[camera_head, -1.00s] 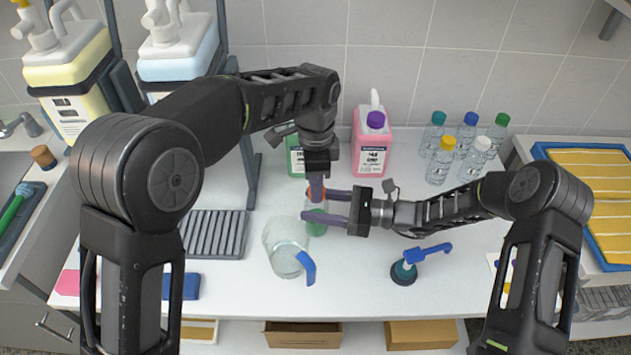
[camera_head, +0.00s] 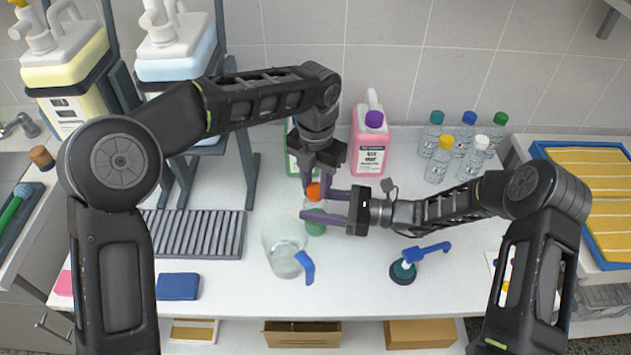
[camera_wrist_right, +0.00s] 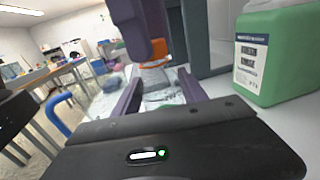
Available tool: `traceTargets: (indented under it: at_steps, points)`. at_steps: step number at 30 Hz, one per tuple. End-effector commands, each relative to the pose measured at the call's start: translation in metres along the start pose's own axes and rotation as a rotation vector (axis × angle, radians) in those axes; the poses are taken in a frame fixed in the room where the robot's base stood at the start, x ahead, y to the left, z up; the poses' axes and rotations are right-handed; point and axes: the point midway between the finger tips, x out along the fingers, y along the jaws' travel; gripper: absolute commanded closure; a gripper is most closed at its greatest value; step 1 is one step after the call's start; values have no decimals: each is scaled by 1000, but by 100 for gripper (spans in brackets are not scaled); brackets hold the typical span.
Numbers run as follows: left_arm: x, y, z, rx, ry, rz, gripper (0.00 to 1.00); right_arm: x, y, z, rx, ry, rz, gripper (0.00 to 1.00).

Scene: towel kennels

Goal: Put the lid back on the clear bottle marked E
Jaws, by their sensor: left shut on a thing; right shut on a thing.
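A small clear bottle (camera_head: 316,208) with green at its lower part stands upright over the middle of the table. My right gripper (camera_head: 308,207) is shut around its body from the right. The orange lid (camera_head: 314,191) is at the bottle's top, and my left gripper (camera_head: 318,186) is shut on it from above. The right wrist view shows the lid (camera_wrist_right: 154,76) between the left fingers, above the bottle (camera_wrist_right: 163,98) between my right fingers. I cannot tell whether the lid is fully seated. No letter E is readable.
A clear jug (camera_head: 283,250) with a blue handle stands close in front. Behind are a pink jug (camera_head: 370,150) and a green jug (camera_head: 292,150). Several capped bottles (camera_head: 438,165) stand at the back right.

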Motion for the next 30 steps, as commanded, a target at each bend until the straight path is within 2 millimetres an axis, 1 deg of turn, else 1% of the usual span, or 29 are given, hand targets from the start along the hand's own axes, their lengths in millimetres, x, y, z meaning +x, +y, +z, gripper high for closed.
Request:
traceTargets:
  at_steps: [6,7,14,15,23,26,30]
  points:
    - [0,0,0,-2,0,1,100,0,0,0,0,0,0,100]
    - [0,0,0,-2,0,1,66,0,0,0,0,0,0,100]
    - [0,0,0,-4,0,0,47,0,0,0,0,0,0,100]
    - [0,0,0,-4,0,0,46,0,0,0,0,0,0,100]
    - [-2,0,0,-5,-1,0,46,0,0,0,0,0,0,100]
    - [-9,0,1,-6,-3,0,46,0,0,0,0,0,0,100]
    - [-26,0,1,-5,-4,-1,46,0,0,0,0,0,0,100]
